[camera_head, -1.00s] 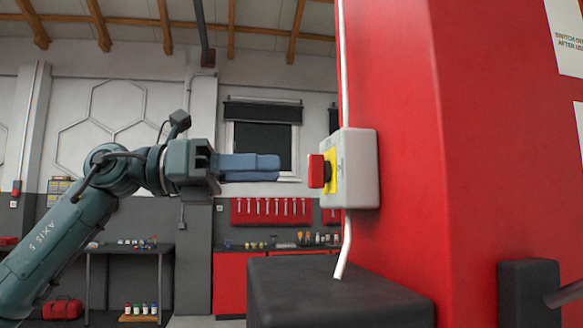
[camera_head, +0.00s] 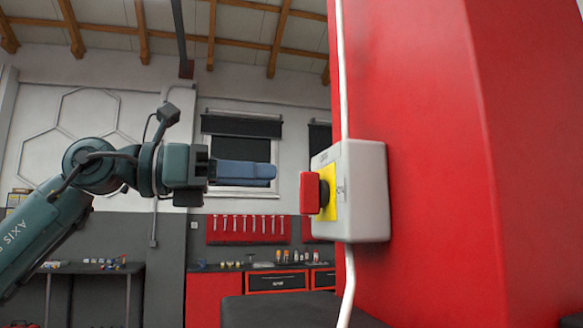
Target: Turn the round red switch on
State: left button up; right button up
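The red switch (camera_head: 314,193) sticks out to the left from a yellow plate (camera_head: 329,192) on a light grey box (camera_head: 362,190). The box is fixed to the side of a large red column. My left gripper (camera_head: 272,172) points right at the switch, a little higher in the picture, with a small visible gap between fingertips and knob. Its blue fingers overlap almost fully in this side view, so I cannot tell whether they are together. Nothing shows held in them. My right gripper is not in view.
The red column (camera_head: 430,120) fills the right side. A white conduit (camera_head: 348,285) runs above and below the box. A dark block (camera_head: 285,312) stands below. A red tool board (camera_head: 248,229) and workbenches are in the background.

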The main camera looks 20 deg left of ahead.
aim_at(300, 177)
pick_arm(q)
jog(key=p+x, duration=0.1)
jog(key=x, duration=0.4)
jog(key=shift+w+d, duration=0.25)
jog(key=shift+c, duration=0.4)
grip_shut()
